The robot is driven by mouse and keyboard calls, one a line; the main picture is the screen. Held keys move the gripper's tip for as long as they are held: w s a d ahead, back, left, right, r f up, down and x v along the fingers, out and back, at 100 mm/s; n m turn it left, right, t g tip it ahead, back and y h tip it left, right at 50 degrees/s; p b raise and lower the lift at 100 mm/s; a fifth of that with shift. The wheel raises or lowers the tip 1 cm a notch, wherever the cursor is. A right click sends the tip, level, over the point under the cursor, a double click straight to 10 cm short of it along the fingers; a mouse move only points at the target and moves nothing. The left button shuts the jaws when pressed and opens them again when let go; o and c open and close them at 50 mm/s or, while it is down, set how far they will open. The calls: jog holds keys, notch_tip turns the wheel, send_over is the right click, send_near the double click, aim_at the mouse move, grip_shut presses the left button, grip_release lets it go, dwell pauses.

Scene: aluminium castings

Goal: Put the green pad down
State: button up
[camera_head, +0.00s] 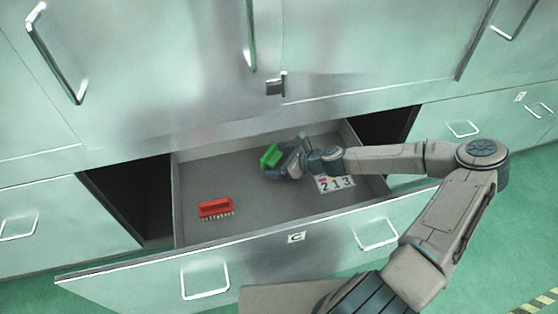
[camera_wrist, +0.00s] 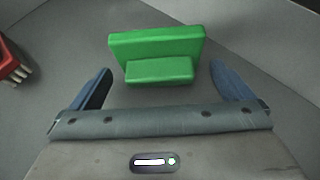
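The green pad (camera_wrist: 155,48) is a block with a smaller raised block on its near side. In the head view the pad (camera_head: 269,155) is near the back of the open drawer (camera_head: 215,178). My gripper (camera_head: 277,169) is right at it, low inside the drawer. In the wrist view the two blue fingers of my gripper (camera_wrist: 160,72) are spread wide, one on each side of the pad. Gaps show between the fingers and its smaller block, and I see no grip on it. Whether its underside rests flat on the drawer floor is hard to tell.
A red brush (camera_head: 215,208) lies at the drawer's front left; its edge shows in the wrist view (camera_wrist: 10,65). The drawer's middle floor is clear. Cabinet doors rise behind.

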jog(key=shift+r, duration=0.1)
jog(key=shift+s+d+r, duration=0.1)
jog(key=shift+d+r, duration=0.05)
jog(key=shift+d, duration=0.05)
jog(key=p+v, duration=0.1)
jog(key=v, duration=1)
jog(key=shift+d+r, duration=0.15)
jog(key=shift+d, duration=0.05)
